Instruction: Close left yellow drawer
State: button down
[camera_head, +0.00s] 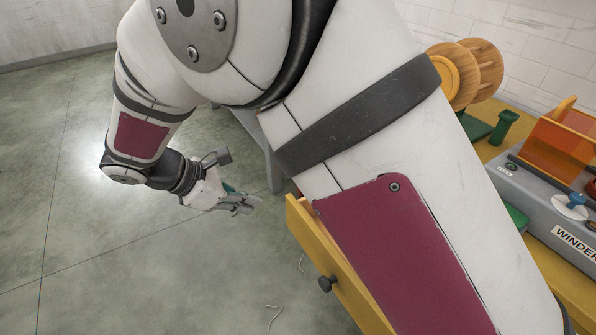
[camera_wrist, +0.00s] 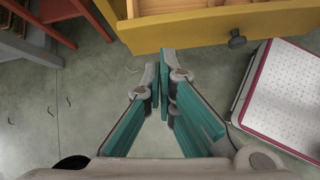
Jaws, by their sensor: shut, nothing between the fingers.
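The yellow drawer (camera_head: 322,258) stands pulled out from the yellow table, with a dark round knob (camera_head: 326,284) on its front. My arm hides much of the drawer in the head view. In the wrist view the drawer front (camera_wrist: 200,30) crosses the top, with the knob (camera_wrist: 237,39) at its right part and the bare wooden inside showing behind it. My gripper (camera_head: 248,205) is shut and empty, out in front of the drawer over the floor. In the wrist view the closed fingertips (camera_wrist: 160,62) point toward the drawer front, just short of it in the picture; the exact gap is unclear.
On the yellow tabletop (camera_head: 577,285) stand a grey winder machine (camera_head: 540,215) with an orange holder, a green peg (camera_head: 503,127) and wooden spools (camera_head: 455,75). A red-legged piece of furniture (camera_wrist: 65,12) is at the wrist view's top left. Open floor (camera_head: 75,200) lies left.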

notch_tip(320, 180, down, 5)
jog(key=a+n+b, duration=0.1)
jog(key=a+n, duration=0.1)
jog(key=b, duration=0.2)
send_near(296, 222)
notch_tip(296, 222, down, 3)
jog(key=s, duration=0.1)
jog(key=shift+w+d+f+t, duration=0.15)
jog(key=shift+w+d+f, duration=0.05)
jog(key=shift+w+d, duration=0.45)
jog(key=shift+w+d+f+t, duration=0.15)
jog(key=shift+w+d, duration=0.35)
jog(key=shift+d, duration=0.15)
jog(key=w+d, duration=0.5)
jog(key=d, duration=0.3)
jog(key=w+d, duration=0.5)
jog(key=d, duration=0.2)
jog(key=w+d, duration=0.5)
jog(key=d, duration=0.3)
jog(key=shift+w+d, duration=0.3)
jog(key=shift+w, duration=0.05)
jog(key=shift+a, duration=0.1)
